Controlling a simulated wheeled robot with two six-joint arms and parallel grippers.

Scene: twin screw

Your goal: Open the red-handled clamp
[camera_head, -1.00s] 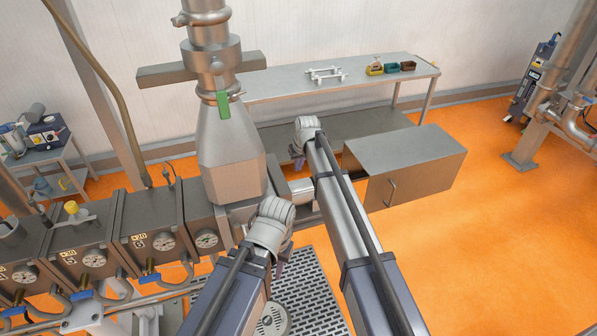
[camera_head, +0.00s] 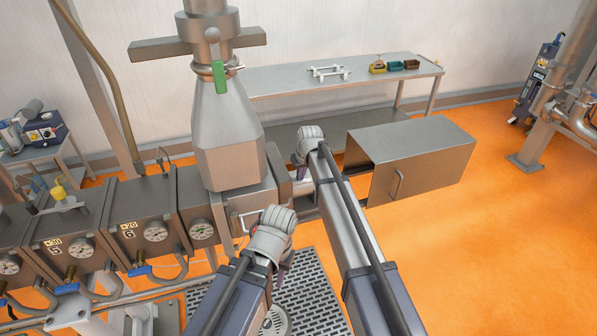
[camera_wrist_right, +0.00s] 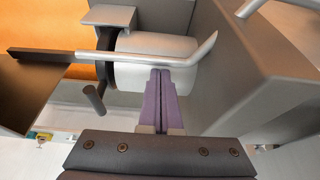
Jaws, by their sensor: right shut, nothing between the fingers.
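In the right wrist view a grey metal lever bar (camera_wrist_right: 130,58) with a bent end crosses a pale cylinder (camera_wrist_right: 155,48), beside a dark ring. My right gripper (camera_wrist_right: 161,72) has its purple fingers shut and empty, with the tips close to the bar; I cannot tell whether they touch it. In the head view my right gripper (camera_head: 299,170) is at the end of the machine, its fingers mostly hidden by the wrist. My left gripper (camera_head: 284,268) is lower, over the floor grate; its jaws are mostly hidden.
A green-handled clamp (camera_head: 219,76) sits on the hopper neck. Barrel blocks with gauges (camera_head: 155,231) line the left. An open grey metal box (camera_head: 425,150) stands right of my right gripper. A bench (camera_head: 290,83) is at the back.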

